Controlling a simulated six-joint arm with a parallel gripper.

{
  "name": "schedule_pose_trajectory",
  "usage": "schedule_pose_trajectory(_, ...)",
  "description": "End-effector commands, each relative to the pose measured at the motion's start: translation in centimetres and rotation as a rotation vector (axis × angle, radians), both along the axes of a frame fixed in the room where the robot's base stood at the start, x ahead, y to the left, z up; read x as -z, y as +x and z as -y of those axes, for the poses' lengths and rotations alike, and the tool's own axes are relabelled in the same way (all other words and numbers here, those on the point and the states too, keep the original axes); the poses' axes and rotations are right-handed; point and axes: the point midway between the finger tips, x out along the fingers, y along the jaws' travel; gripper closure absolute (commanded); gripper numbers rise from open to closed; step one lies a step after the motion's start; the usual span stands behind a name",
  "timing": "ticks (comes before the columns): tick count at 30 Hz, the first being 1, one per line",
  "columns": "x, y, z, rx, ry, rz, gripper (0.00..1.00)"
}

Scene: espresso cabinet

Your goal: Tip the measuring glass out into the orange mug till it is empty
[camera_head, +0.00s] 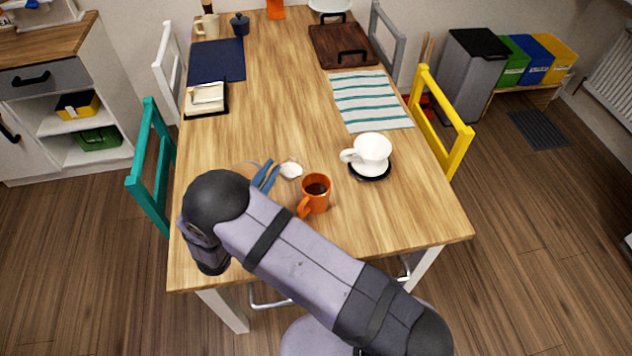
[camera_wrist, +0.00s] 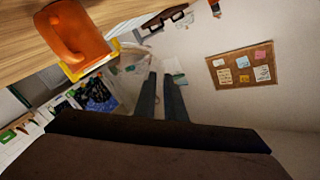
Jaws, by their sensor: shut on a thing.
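The orange mug (camera_head: 315,193) stands upright on the table with dark liquid inside; it also shows at the upper left of the wrist view (camera_wrist: 72,30). My gripper (camera_head: 266,174) is just left of the mug. Its two fingers (camera_wrist: 160,78) are shut on the clear measuring glass (camera_wrist: 129,72), which looks tilted in the rolled wrist view. In the head view the glass (camera_head: 291,168) is a small pale shape beside the fingertips, above and left of the mug. My arm hides part of the table here. I cannot tell how much is left in the glass.
A white cup-shaped dripper (camera_head: 372,152) stands on a dark round base right of the mug. A striped cloth (camera_head: 370,100) lies behind it. A small dark tray with a pale block (camera_head: 206,98) is at the left edge. The table's middle is clear.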

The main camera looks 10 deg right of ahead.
Motion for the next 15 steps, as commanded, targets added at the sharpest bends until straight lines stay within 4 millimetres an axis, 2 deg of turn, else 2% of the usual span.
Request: schedule_pose_trajectory(15,-0.61,-0.32,0.60,-0.001,0.059,0.035,1.00)
